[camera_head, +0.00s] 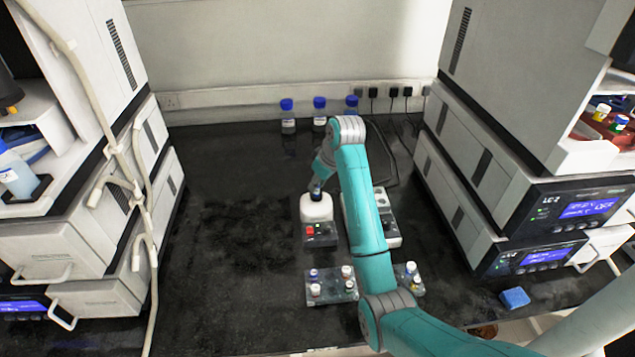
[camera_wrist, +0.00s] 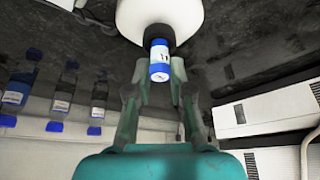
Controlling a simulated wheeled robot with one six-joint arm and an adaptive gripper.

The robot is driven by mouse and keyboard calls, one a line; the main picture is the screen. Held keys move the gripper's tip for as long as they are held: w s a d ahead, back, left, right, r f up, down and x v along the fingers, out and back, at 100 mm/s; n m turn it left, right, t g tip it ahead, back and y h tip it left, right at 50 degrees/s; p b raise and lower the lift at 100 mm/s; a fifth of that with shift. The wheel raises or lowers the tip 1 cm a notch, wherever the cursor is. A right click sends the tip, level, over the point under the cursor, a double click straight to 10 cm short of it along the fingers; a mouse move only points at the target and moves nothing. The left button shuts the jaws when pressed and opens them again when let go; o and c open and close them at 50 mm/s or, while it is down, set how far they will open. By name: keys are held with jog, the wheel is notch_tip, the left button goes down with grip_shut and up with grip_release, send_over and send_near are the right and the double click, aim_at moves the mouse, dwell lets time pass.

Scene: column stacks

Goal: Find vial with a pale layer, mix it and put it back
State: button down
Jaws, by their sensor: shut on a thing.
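My gripper (camera_wrist: 160,82) is shut on a vial (camera_wrist: 159,60) with a blue cap and a white label. The vial's far end meets the dark cup on the white head of the mixer (camera_wrist: 140,15); I cannot tell how firmly it sits there. In the head view my gripper (camera_head: 318,184) is above the mixer (camera_head: 316,208), whose dark base carries a red light or button. The vial's contents and any pale layer are hidden. A vial rack (camera_head: 331,297) with several capped vials stands in front of the mixer.
A second rack (camera_head: 412,284) is partly behind my arm. A white device (camera_head: 388,228) stands right of the mixer, partly covered by my arm. Several blue-capped bottles (camera_head: 288,117) line the back. Instrument stacks flank the bench. The bench's left middle is clear. A blue sponge (camera_head: 515,298) lies front right.

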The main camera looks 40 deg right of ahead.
jog(key=shift+f, duration=0.65)
dwell(1.7)
dwell(0.8)
jog(key=shift+r, duration=3)
